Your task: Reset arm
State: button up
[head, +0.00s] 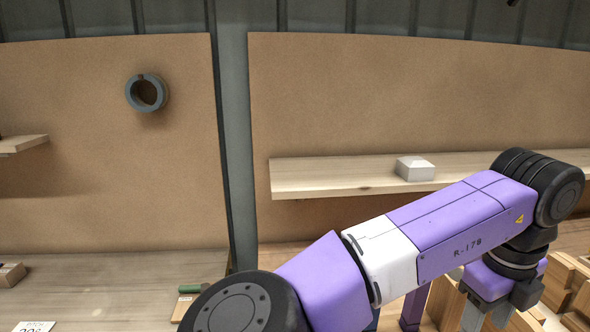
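My arm, purple and white, stretches from the bottom centre to the right side of the head view and bends down at a dark joint. My gripper (488,308) hangs at the lower right, pointing down in front of wooden pieces. Its fingertips are cut off or hard to make out at the bottom edge, so I cannot tell its opening or whether it holds anything.
A wall shelf (330,176) carries a pale block (415,169). A grey ring (147,92) is on the left board. Another shelf (22,144) is at far left. Wooden pieces (559,287) crowd the lower right. The left bench (110,285) is mostly clear.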

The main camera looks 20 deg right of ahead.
jog(key=w+d+r+n+t+h, duration=0.1)
jog(key=d+r+n+h, duration=0.25)
jog(key=d, duration=0.25)
jog(key=w+d+r+n+t+h, duration=0.1)
jog(key=w+d+r+n+h, duration=0.1)
jog(key=d+r+h, duration=0.3)
jog(key=w+d+r+n+t+h, duration=0.25)
jog(key=r+n+t+h, duration=0.25)
jog(key=r+n+h, duration=0.7)
jog(key=w+a+r+n+t+y, duration=0.1)
jog(key=w+a+n+t+y, duration=0.2)
jog(key=a+n+t, duration=0.25)
jog(key=w+a+r+n+t+y, duration=0.1)
jog(key=w+a+n+t+y, duration=0.25)
jog(key=a+t, duration=0.3)
jog(key=s+a+f+n+t+y, duration=0.2)
jog(key=a+f+n+y, duration=0.4)
jog(key=a+f, duration=0.1)
jog(key=s+a+f+n+t+y, duration=0.2)
jog(key=s+a+f+n+y, duration=0.1)
jog(key=a+f+n+y, duration=0.4)
jog(key=s+a+f+m+g+y, duration=0.1)
jog(key=s+a+f+g, duration=0.3)
jog(key=s+f, duration=0.7)
jog(key=s+a+f+m+g+y, duration=0.1)
jog(key=s+a+f+g, duration=0.3)
jog(key=s+f, duration=0.8)
jog(key=s+a, duration=0.1)
jog(key=s, duration=0.1)
jog(key=shift+s, duration=0.35)
